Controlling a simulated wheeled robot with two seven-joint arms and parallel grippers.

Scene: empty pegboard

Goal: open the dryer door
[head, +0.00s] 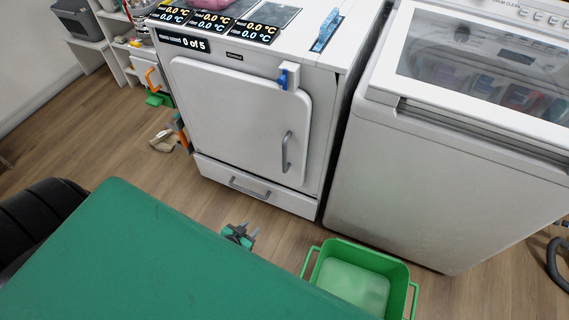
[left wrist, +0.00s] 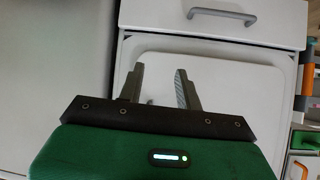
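The white dryer (head: 180,120) stands in the middle of the head view. Its door (head: 225,110) looks closed, with a grey vertical handle (head: 287,152) at its lower right. My left gripper (head: 251,230) is low in front of the dryer, below the door handle and apart from it. In the left wrist view the two fingers (left wrist: 160,78) are spread, with nothing between them. My right gripper is not in view.
A drawer with a grey handle (head: 250,188) sits below the door; this handle also shows in the left wrist view (left wrist: 222,14). A white washer (head: 430,180) stands to the right. A green basket (head: 355,283) is on the floor. A white-and-blue latch-like piece (head: 288,76) is at the door's upper right.

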